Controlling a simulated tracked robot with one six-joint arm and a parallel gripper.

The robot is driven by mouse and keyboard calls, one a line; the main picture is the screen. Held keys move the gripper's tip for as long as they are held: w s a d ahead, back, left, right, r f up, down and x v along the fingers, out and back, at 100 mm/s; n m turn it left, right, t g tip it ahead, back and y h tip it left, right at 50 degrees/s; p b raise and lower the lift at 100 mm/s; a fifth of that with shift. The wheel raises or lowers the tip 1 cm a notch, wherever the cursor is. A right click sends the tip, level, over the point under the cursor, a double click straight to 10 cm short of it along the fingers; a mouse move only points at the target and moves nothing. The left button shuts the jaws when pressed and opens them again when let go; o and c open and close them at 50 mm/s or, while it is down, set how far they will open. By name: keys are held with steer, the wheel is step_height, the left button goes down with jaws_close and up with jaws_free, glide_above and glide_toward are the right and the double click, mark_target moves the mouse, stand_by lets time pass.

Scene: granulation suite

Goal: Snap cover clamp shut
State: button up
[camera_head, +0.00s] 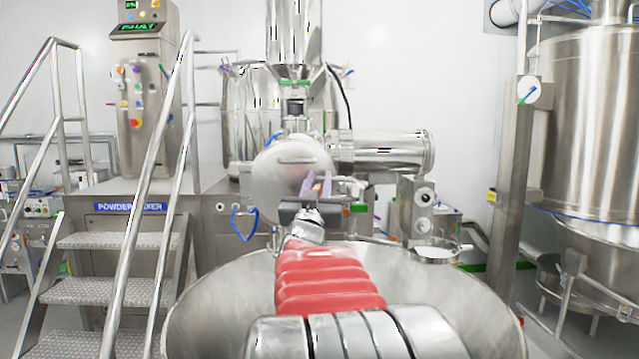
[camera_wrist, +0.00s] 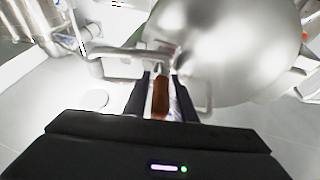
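The round metal cover (camera_head: 285,160) sits on the front of the mixer in the head view. It fills the upper right of the wrist view (camera_wrist: 235,45). The clamp's orange-brown handle (camera_wrist: 161,98) points toward me at the cover's lower edge. My gripper (camera_head: 317,186) is at this handle, low on the cover's right side. In the wrist view the two dark fingers (camera_wrist: 163,95) stand on either side of the handle, with a light gap at its right. The gripper looks open around it. The clamp's far end is partly hidden by metal parts.
A wide metal bowl (camera_head: 215,300) lies below my arm. Steps with handrails (camera_head: 95,240) stand at the left, by a control panel (camera_head: 137,95). A horizontal metal cylinder (camera_head: 380,150) is right of the cover. A large tank (camera_head: 590,120) stands at the far right.

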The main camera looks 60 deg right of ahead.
steer(key=shift+o, duration=0.9)
steer(key=v, duration=1.3)
steer(key=shift+a, duration=0.4)
steer(key=shift+s+f, duration=0.1)
steer(key=shift+s, duration=0.05)
steer(key=shift+g, duration=0.3)
steer(key=v, duration=0.4)
steer(key=shift+f, duration=0.3)
steer(key=shift+d, duration=0.1)
steer(key=x, duration=1.4)
